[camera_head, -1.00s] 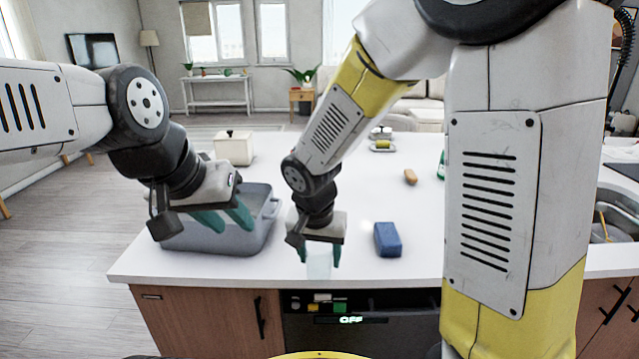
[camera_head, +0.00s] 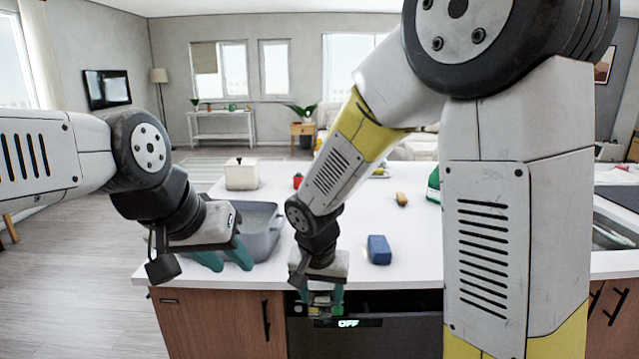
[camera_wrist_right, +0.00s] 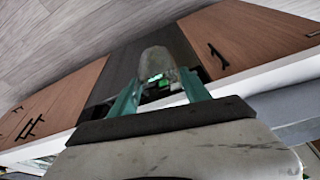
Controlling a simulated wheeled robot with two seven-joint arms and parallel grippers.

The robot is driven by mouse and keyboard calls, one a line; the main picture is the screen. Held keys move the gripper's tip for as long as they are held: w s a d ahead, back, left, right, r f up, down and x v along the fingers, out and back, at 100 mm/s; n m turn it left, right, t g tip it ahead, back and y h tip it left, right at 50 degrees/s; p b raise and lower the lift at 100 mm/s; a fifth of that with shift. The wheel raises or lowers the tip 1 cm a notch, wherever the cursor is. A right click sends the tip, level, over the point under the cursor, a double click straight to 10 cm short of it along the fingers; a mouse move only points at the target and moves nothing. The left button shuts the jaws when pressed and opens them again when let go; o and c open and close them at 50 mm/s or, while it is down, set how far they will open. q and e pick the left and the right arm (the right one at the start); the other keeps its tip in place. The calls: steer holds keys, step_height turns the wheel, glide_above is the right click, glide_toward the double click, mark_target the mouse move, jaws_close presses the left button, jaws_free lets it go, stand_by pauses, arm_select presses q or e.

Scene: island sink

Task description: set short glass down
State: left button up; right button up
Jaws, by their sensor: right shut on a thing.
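My right gripper (camera_head: 322,303) is shut on a clear short glass (camera_wrist_right: 156,65). In the right wrist view the glass sits between the two teal fingers. In the head view the glass is hard to make out against the dark dishwasher front (camera_head: 400,335). The right fingers and glass appear in front of the white counter's (camera_head: 390,281) near edge, not over its top. My left gripper (camera_head: 224,259) is open and empty, its teal fingers apart, in front of the grey tub (camera_head: 262,243) at the counter's left end.
A blue sponge-like block (camera_head: 379,250) lies on the counter right of my right gripper. A white canister (camera_head: 241,174), a brown item (camera_head: 402,199) and a green bottle (camera_head: 433,186) stand farther back. The sink (camera_head: 612,236) is at right. Counter around the blue block is clear.

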steer(key=shift+w+d+f, duration=0.3)
steer(key=shift+w, duration=0.15)
steer(key=w+d+f+n, duration=0.1)
steer(key=w+d+f, duration=0.2)
steer(key=d+f, duration=0.2)
steer(key=w+d+f+n, duration=0.1)
steer(key=w+d+f, duration=0.3)
steer(key=d, duration=0.5)
steer(key=shift+w+d+f+y, duration=0.2)
steer(key=shift+d+f+y, duration=0.1)
steer(key=shift+f, duration=0.4)
steer(key=shift+a, duration=0.1)
